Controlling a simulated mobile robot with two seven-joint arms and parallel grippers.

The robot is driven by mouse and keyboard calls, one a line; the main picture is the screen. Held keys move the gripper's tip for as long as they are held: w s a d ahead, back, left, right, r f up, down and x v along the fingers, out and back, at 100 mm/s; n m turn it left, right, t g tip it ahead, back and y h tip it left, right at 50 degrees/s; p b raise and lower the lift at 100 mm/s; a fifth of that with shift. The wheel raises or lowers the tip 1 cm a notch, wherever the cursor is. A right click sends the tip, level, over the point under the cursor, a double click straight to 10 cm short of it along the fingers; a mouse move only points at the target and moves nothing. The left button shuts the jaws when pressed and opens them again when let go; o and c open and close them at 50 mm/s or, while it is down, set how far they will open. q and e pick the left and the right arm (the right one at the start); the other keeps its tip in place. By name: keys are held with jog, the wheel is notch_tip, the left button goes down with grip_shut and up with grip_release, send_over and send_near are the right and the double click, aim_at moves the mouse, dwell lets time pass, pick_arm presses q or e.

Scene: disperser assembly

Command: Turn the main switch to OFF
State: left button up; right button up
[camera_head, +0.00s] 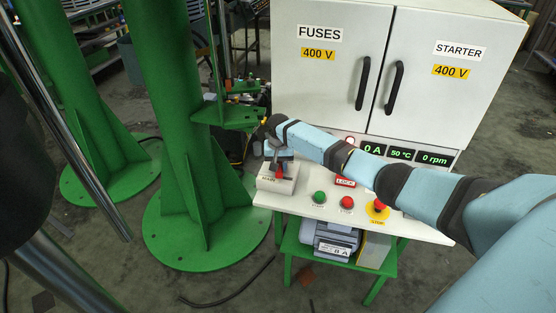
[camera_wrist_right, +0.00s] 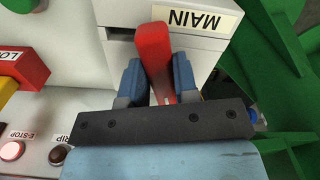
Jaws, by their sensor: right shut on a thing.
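The main switch is a pale grey box (camera_head: 276,184) with a MAIN label, at the left end of the white control panel. Its red handle (camera_head: 279,172) stands up from the box, partly hidden by my right gripper (camera_head: 279,158). In the right wrist view the red handle (camera_wrist_right: 153,45) lies between the two blue fingers of the right gripper (camera_wrist_right: 157,82), which is shut on it. The MAIN label (camera_wrist_right: 201,19) is upside down there. No ON or OFF marking is readable. My left gripper is not in view.
The panel (camera_head: 312,207) carries a green button (camera_head: 319,197), a red button (camera_head: 346,202) and a yellow-based stop button (camera_head: 378,206). A red LOCK block (camera_wrist_right: 22,67) is beside the switch. A green column (camera_head: 175,120) stands left. The white cabinet (camera_head: 335,95) stands behind.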

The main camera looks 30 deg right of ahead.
jog(key=n+p, duration=0.2)
jog(key=n, duration=0.1)
jog(key=shift+d+r, duration=0.15)
jog(key=shift+r, duration=0.05)
jog(key=n+p, duration=0.1)
jog(key=n, duration=0.1)
jog(key=shift+d+n, duration=0.15)
jog(key=shift+n, duration=0.15)
jog(key=shift+d+f+n+p, duration=0.1)
jog(key=shift+n+p, duration=0.25)
jog(key=shift+n, duration=0.55)
jog(key=n, duration=0.2)
jog(key=shift+d+n, duration=0.2)
jog(key=shift+n, duration=0.1)
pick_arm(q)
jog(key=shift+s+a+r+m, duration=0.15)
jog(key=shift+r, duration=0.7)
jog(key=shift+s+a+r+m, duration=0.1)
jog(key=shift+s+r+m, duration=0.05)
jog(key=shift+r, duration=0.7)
pick_arm(e)
jog(key=shift+w+d+n, duration=0.1)
jog(key=shift+n, duration=1.05)
jog(key=shift+w+d+n, duration=0.1)
jog(key=shift+n, duration=1.05)
jog(key=o, duration=0.9)
jog(key=shift+s, duration=0.1)
